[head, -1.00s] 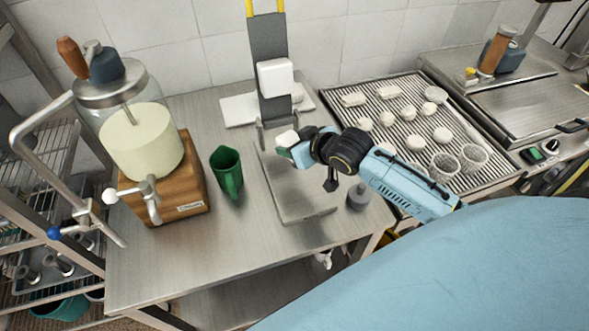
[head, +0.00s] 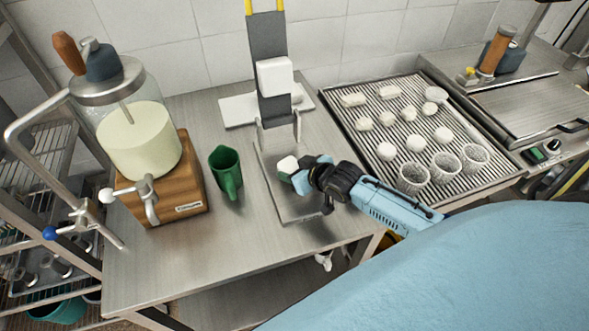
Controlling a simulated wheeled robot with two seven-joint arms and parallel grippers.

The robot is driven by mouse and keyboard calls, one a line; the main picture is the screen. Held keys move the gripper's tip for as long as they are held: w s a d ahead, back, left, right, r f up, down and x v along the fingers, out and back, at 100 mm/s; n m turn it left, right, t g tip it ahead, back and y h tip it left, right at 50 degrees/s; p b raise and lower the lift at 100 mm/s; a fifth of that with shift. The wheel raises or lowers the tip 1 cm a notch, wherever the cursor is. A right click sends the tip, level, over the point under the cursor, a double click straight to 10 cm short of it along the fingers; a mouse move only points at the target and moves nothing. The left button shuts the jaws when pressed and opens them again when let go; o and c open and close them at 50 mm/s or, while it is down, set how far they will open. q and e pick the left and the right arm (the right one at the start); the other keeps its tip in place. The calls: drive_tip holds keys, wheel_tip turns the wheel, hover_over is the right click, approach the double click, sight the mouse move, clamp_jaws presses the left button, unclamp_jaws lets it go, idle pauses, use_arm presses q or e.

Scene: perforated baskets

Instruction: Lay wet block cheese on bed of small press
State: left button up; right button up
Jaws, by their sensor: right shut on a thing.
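My right gripper (head: 290,175) is shut on a small white block cheese (head: 288,164), with greenish fingertips at its sides. It holds the cheese over a flat metal tray (head: 274,188) in the middle of the steel table; I cannot tell whether the cheese touches the tray. Just behind the tray stands an upright dark grey frame (head: 267,45) with yellow bars on top and a white block (head: 275,77) on its front. It looks like the small press. The arm hides the tray's right side. My left gripper is not in view.
A green jug (head: 227,170) stands left of the tray, beside a glass vat (head: 138,140) on a wooden base. White boards (head: 238,111) lie by the wall. At right, a ribbed draining rack (head: 365,153) holds several white cheeses and perforated baskets (head: 445,165). The table's front left is clear.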

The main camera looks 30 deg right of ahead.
drive_tip(key=shift+f, duration=0.15)
drive_tip(key=o, duration=1.2)
drive_tip(key=shift+r, duration=0.2)
drive_tip(key=p+v, duration=0.1)
drive_tip(key=v, duration=1.1)
